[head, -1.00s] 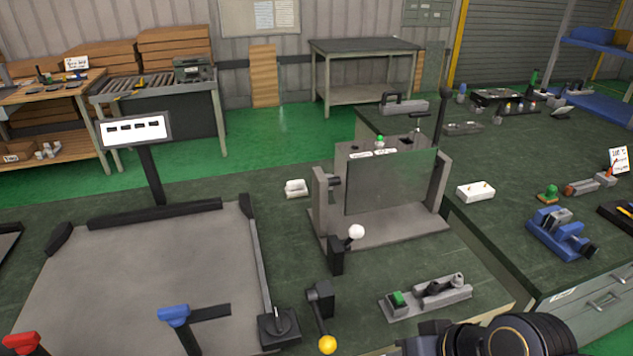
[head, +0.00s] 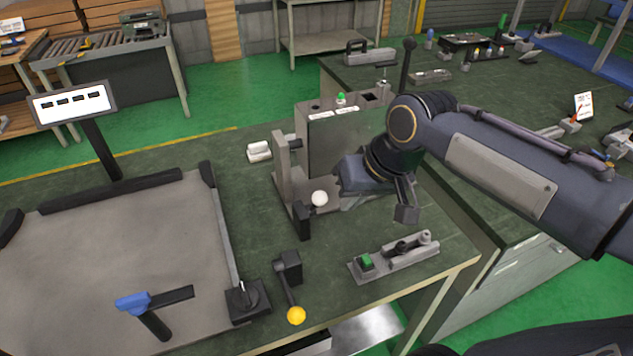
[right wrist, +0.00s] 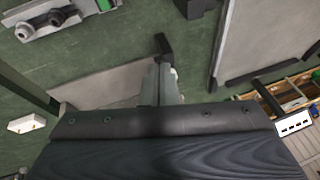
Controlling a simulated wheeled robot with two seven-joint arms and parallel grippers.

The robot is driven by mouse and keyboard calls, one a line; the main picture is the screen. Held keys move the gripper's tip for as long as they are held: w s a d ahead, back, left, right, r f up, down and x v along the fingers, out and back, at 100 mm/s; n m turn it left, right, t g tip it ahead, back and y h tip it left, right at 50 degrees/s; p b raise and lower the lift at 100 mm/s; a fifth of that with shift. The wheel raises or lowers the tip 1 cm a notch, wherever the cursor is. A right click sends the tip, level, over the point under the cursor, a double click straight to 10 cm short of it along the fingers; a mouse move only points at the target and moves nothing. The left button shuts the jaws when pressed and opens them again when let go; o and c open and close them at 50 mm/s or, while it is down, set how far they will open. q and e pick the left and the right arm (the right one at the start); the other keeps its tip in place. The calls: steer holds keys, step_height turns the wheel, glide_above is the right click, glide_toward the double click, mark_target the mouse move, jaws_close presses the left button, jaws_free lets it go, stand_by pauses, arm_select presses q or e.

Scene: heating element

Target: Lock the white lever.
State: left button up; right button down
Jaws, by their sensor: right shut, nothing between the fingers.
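The white lever is a black upright bracket with a white ball knob (head: 319,198), at the front left corner of the grey fixture (head: 282,160) in the head view. My right gripper (head: 342,190) is shut and empty, just right of the knob; the forearm reaches in from the right. In the right wrist view the gripper (right wrist: 162,82) points at the black bracket (right wrist: 163,44), and a sliver of the white knob (right wrist: 174,72) shows beside the fingers. I cannot tell whether they touch. My left gripper is not in view.
A yellow-ball lever (head: 296,315) stands nearer the table edge. A grey block with a green button (head: 365,261) lies right of it. A white switch box (head: 259,151) sits left of the fixture. Bare table lies between them.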

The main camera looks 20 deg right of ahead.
step_height(320, 180, up, 4)
steer(key=g+h, duration=0.1)
steer(key=h, duration=0.1)
glide_above(316, 204)
steer(key=w+d, duration=0.3)
steer(key=w, duration=0.2)
steer(key=shift+s+d+r+m+p, duration=0.15)
steer(key=shift+s+m+p, duration=0.1)
steer(key=shift+m+p, duration=0.2)
steer(key=f, duration=0.7)
steer(key=a+f, duration=0.1)
steer(key=f, duration=0.3)
steer(key=shift+p, duration=0.4)
steer(key=shift+s+a+f, duration=0.15)
steer(key=shift+s+f, duration=0.1)
steer(key=shift+f, duration=0.05)
